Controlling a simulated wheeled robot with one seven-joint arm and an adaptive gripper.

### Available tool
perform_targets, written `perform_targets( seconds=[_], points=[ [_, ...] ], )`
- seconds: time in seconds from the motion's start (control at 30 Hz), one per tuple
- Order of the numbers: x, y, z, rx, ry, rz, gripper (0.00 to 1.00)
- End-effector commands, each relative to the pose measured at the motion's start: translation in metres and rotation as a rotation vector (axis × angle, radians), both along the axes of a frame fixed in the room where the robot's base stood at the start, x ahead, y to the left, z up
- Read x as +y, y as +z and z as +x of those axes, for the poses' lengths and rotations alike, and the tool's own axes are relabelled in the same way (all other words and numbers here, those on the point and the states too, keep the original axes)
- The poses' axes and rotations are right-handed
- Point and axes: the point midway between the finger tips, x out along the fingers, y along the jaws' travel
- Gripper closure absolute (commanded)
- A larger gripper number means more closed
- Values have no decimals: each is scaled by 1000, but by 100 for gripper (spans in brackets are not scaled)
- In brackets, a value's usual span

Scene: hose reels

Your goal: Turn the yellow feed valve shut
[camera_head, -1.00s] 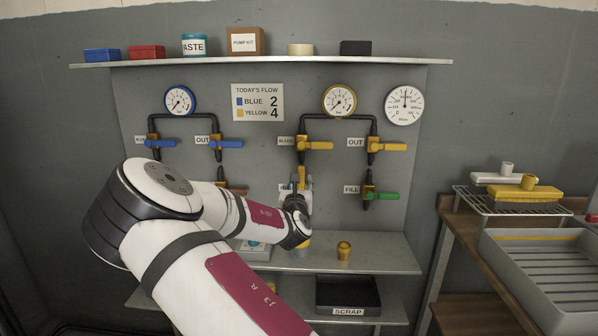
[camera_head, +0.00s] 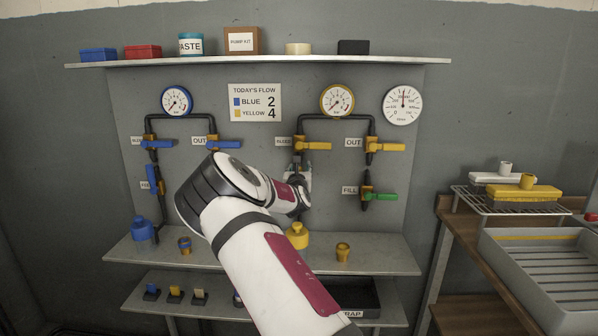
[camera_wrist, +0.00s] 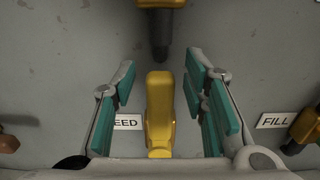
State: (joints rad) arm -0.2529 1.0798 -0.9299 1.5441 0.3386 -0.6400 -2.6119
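The yellow feed valve's handle (camera_wrist: 160,105) stands lengthwise in the wrist view, in front of the "FEED" label (camera_wrist: 128,122), which it and my finger partly cover. My gripper (camera_wrist: 160,78) is open, with teal-padded fingers to the left and right of the handle. A gap shows on both sides and neither pad appears to touch it. In the head view my gripper (camera_head: 300,178) is in front of the panel below the left yellow valve, and it and my arm hide the feed valve.
The "FILL" valve with a green handle (camera_head: 380,196) is to the right. A yellow-handled valve (camera_head: 314,146) and black pipe are just above my gripper. A yellow bottle (camera_head: 297,236) and a small yellow-brown container (camera_head: 343,252) stand on the shelf (camera_head: 385,262) below.

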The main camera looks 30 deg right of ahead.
Motion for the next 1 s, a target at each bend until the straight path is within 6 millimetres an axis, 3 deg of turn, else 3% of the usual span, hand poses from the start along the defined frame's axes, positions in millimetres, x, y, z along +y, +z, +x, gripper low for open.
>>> perform_targets(
  seconds=[0.2,0.4,1.0],
  points=[
    [0,0,0,1,0,1,60],
    [0,0,0,1,0,1,100],
    [-11,-2,-7,-70,-3,105,100]
  ],
)
